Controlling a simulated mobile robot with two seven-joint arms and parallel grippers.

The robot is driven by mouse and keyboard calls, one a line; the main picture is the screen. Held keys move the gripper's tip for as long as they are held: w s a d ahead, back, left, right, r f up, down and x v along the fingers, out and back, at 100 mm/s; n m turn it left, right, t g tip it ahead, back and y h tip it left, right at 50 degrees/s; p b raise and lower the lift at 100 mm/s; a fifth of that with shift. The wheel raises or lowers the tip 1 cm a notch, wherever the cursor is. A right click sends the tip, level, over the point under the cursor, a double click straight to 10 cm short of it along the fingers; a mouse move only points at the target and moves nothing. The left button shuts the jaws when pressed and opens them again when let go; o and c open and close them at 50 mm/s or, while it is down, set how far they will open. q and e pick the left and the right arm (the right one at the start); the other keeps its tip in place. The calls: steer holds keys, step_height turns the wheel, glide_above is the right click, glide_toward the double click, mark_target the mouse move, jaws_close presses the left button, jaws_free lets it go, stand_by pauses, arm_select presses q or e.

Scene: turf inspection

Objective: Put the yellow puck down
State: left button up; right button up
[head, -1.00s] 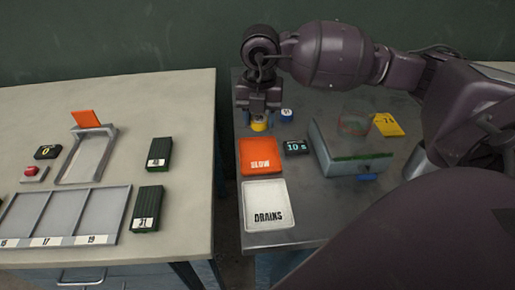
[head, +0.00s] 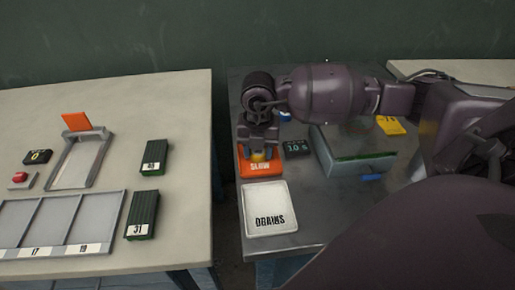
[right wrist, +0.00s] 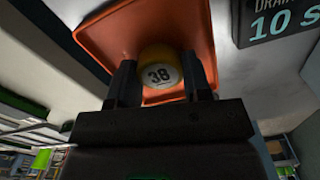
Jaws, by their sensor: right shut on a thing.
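The yellow puck (head: 257,156) is between the fingers of my right gripper (head: 260,153), over the orange SLOW tray (head: 262,172). In the right wrist view the puck (right wrist: 160,70) shows a white face marked 38, with a finger on each side. The orange tray (right wrist: 92,42) fills the view behind it. I cannot tell whether the puck touches the tray. The white DRAINS tray (head: 267,200) lies just in front of the orange one and is empty. My left gripper is not in view.
A small display reading 10 s (head: 297,148) stands close right of the orange tray. A blue puck (head: 285,117) is behind, partly hidden by my arm. A grey box (head: 345,160) and yellow card (head: 390,125) are further right. The left table (head: 185,110) holds green-black blocks and grey trays.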

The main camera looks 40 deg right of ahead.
steer(key=shift+f, duration=0.1)
steer(key=o, duration=1)
steer(key=shift+r, duration=0.45)
steer(key=shift+r+p, duration=1.1)
steer(key=shift+r, duration=4.65)
steer(key=shift+r, duration=0.1)
